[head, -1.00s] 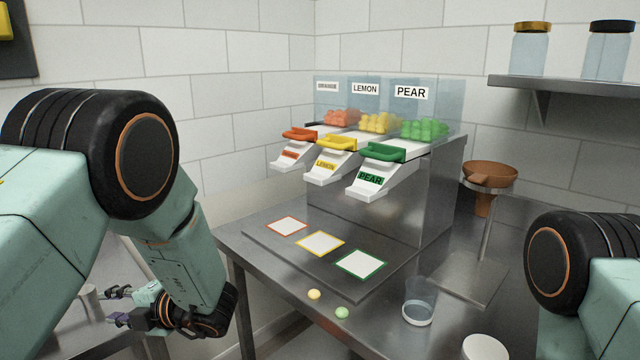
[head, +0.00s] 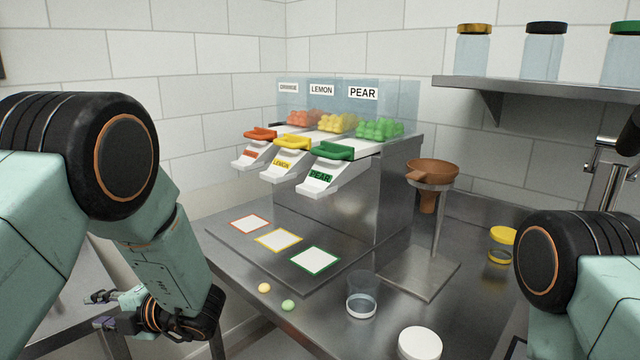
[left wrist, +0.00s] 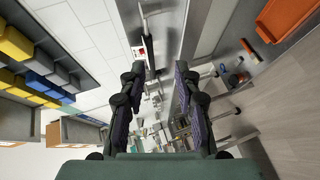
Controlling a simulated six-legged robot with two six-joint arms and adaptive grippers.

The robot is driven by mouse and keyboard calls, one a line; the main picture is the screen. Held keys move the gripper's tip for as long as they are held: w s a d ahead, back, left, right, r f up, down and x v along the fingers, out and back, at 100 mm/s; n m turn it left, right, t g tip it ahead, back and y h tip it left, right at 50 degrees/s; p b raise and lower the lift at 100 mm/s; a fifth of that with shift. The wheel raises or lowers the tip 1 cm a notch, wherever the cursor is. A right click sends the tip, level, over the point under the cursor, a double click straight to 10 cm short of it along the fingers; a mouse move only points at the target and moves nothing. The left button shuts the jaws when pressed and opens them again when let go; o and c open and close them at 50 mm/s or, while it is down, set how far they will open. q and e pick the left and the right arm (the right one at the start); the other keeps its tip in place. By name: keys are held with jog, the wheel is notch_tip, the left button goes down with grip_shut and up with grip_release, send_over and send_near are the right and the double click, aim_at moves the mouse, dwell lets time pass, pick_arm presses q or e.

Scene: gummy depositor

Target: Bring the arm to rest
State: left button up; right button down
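My left gripper (head: 101,309) is low at the left in the head view, past the left end of the steel counter. Its dark fingers are apart, with nothing seen between them. The left wrist view shows the same gripper (left wrist: 158,78) with its two fingers spread and only the room behind. My left arm hangs bent downward at the left, clear of the gummy dispenser (head: 396,195). Of my right arm only a joint and link show at the right edge; its gripper is out of view.
The dispenser has orange, lemon and pear chutes above a tray with three coloured squares. A yellow gummy (head: 264,288) and a green gummy (head: 288,305) lie in front, near a clear cup (head: 361,305) and white lid (head: 419,344). A funnel stand (head: 433,185) is at right.

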pick_arm(q)
jog(key=w+d+f+m+t+h, duration=0.2)
jog(key=d+f+m+t+h, duration=0.4)
jog(key=m, duration=0.9)
jog(key=s+d+f+m+g+h+b, duration=0.15)
jog(key=s+d+f+m+h, duration=0.35)
jog(key=s+f+m, duration=0.65)
jog(key=s+d+f+m+g+h+b, duration=0.1)
jog(key=s+d+f+m+g+h, duration=0.1)
jog(key=s, duration=1)
jog(key=s+d+f+m+g+h+b, duration=0.1)
jog(key=s+d+f+m+g, duration=0.2)
jog(key=s+d+f+g, duration=0.2)
jog(key=s+f, duration=0.3)
jog(key=s, duration=0.4)
jog(key=shift+d+f+h, duration=0.25)
jog(key=shift+d+h, duration=0.1)
jog(key=shift+h, duration=0.05)
pick_arm(e)
jog(key=f, duration=0.3)
jog(key=shift+d+f, duration=0.3)
jog(key=shift+d, duration=0.05)
